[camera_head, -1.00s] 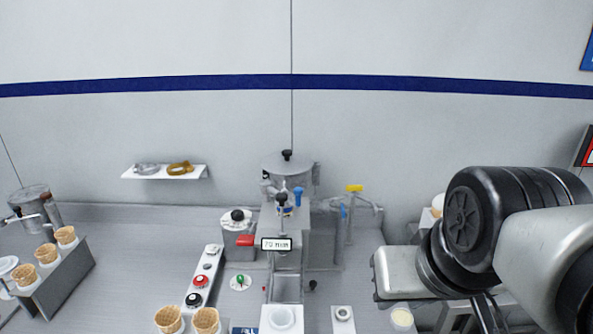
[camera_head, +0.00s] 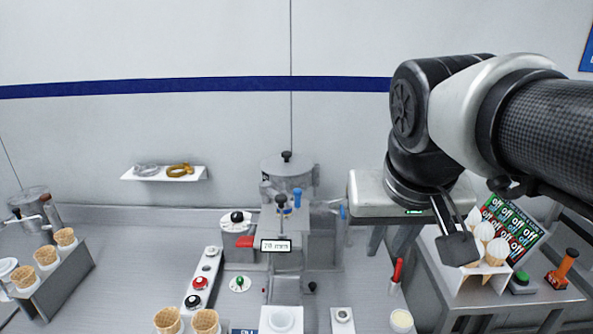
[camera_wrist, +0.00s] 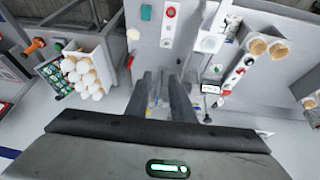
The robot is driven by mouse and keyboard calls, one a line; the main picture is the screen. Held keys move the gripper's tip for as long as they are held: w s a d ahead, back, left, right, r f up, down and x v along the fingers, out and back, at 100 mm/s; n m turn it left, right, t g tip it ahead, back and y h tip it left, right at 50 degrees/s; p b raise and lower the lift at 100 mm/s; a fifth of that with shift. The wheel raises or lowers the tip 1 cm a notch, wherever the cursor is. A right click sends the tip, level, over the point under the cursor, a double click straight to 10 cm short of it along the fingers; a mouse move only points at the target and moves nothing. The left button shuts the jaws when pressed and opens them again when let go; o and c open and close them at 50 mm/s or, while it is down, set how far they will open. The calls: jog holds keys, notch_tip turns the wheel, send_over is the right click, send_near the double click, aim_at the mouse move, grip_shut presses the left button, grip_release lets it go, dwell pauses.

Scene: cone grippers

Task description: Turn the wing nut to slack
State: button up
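I cannot surely pick out the wing nut. The grey dispensing machine (camera_head: 287,170) stands at the back centre in the head view. A small fitting (camera_head: 282,205) and a blue handle (camera_head: 298,196) sit on its front, above a small display (camera_head: 276,246). My gripper (camera_head: 385,248) hangs to the right of the machine, fingers down. In the wrist view my gripper (camera_wrist: 162,82) has its two dark fingers apart with nothing clearly between them. A small yellow part (camera_wrist: 148,112) shows beside the left finger. My gripper body hides the area right of the machine in the head view.
A red handle (camera_head: 245,241) and a button strip (camera_head: 201,278) lie left of the machine. Cones stand at the front and left. A side table (camera_head: 475,300) with more cones (camera_head: 492,248) is at the right. A shelf (camera_head: 163,173) hangs on the wall.

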jog(key=w+a+r+m+h, duration=0.1)
jog(key=w+a+r, duration=0.35)
jog(key=w, duration=0.25)
jog(key=w+a+r, duration=0.3)
jog(key=w+a, duration=0.2)
jog(key=w, duration=0.2)
jog(key=m+g, duration=0.1)
jog(key=m, duration=0.2)
send_near(284, 191)
jog(key=b+x, duration=0.1)
jog(key=x, duration=0.3)
jog(key=w+b+x, duration=0.1)
jog(key=x, duration=0.4)
jog(key=shift+w+a+r, duration=0.1)
jog(key=shift+w+a, duration=0.05)
jog(key=shift+a, duration=0.1)
jog(key=shift+c, duration=0.2)
grip_shut()
